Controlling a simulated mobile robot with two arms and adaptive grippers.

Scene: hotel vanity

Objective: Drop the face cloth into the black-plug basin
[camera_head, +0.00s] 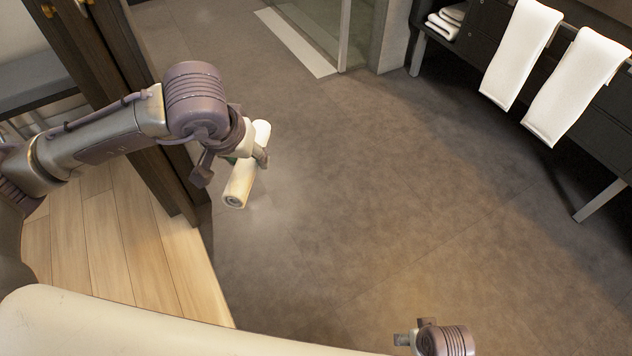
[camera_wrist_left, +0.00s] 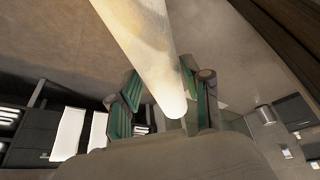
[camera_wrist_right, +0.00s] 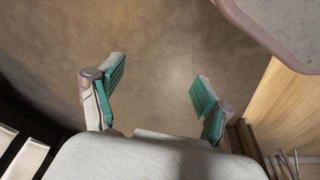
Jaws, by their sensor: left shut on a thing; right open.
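A rolled cream face cloth (camera_head: 239,187) is held in the air above the floor in the head view. My left gripper (camera_head: 259,155) is shut on it around its middle part. The roll also shows large in the left wrist view (camera_wrist_left: 145,50), between the green-padded fingers of the left gripper (camera_wrist_left: 160,105). My right gripper is open and empty in the right wrist view (camera_wrist_right: 160,90), with bare floor beyond its fingers. In the head view only part of the right arm shows at the bottom edge. No basin is in view.
A dark vanity (camera_head: 470,40) stands at the upper right with two white towels (camera_head: 520,52) (camera_head: 576,85) hanging on its front and folded towels (camera_head: 447,20) on a shelf. A dark door frame (camera_head: 150,130) is close to my left arm. The grey floor (camera_head: 400,190) between is clear.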

